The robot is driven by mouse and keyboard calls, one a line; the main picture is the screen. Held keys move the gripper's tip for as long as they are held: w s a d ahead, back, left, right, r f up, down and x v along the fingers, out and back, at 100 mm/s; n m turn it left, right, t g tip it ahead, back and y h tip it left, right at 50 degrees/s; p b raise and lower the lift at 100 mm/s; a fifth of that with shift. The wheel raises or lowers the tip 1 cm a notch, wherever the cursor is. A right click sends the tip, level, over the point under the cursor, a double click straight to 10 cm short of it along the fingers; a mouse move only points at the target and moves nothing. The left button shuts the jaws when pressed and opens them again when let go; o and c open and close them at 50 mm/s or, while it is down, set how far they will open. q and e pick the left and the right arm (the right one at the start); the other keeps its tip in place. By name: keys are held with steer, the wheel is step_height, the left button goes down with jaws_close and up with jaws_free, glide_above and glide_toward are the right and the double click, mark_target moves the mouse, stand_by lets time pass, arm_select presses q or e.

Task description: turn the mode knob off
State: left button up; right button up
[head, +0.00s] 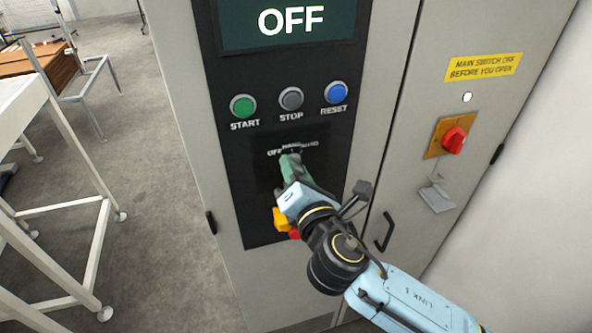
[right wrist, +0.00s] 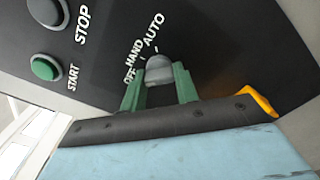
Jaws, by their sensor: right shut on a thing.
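The mode knob (right wrist: 158,70) is a grey knob on the black control panel (head: 345,140), below the labels OFF, HAND and AUTO. My right gripper (right wrist: 159,88) has its two green fingers on either side of the knob and is shut on it. In the head view the right gripper (head: 290,163) covers most of the knob, so its pointing direction is hard to tell. The display (head: 290,22) above reads OFF. My left gripper is not in view.
Green START (head: 243,106), grey STOP (head: 291,98) and blue RESET (head: 336,92) buttons sit above the knob. A yellow and red part (head: 282,218) is partly hidden below my gripper. A red main switch (head: 454,140) is on the right door. White frames stand at left.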

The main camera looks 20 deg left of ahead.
steer(key=shift+n, duration=0.5)
steer(key=o, duration=1)
steer(key=shift+c, duration=0.2)
steer(key=b+v, duration=0.2)
steer(key=v, duration=1.1)
steer(key=shift+d, duration=0.2)
steer(key=shift+s, duration=0.1)
